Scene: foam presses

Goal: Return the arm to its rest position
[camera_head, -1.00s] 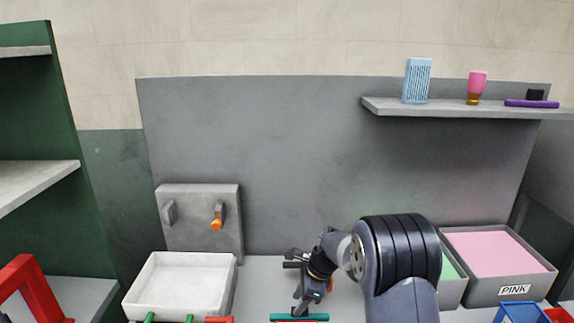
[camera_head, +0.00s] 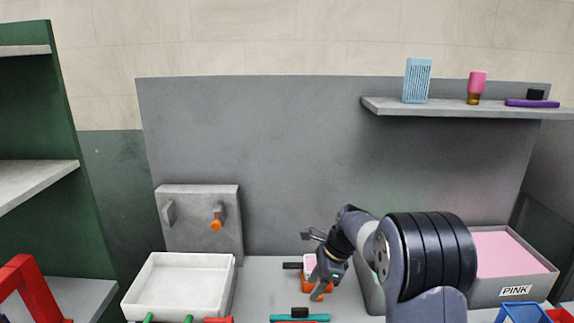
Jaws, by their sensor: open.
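My arm rises from the bottom right of the view and bends to the left. My gripper (camera_head: 310,262) is at the arm's left end, above the grey worktop (camera_head: 262,275), with its fingers apart. An orange and white-pink object (camera_head: 309,268) shows beside and partly behind the fingers. It seems to stand on the worktop, and I cannot tell whether the fingers touch it.
A white tray (camera_head: 180,285) stands on the left. A wall shelf (camera_head: 450,108) holds several items. A teal-handled tool (camera_head: 300,318) lies at the front edge. A red frame (camera_head: 35,285) is far left.

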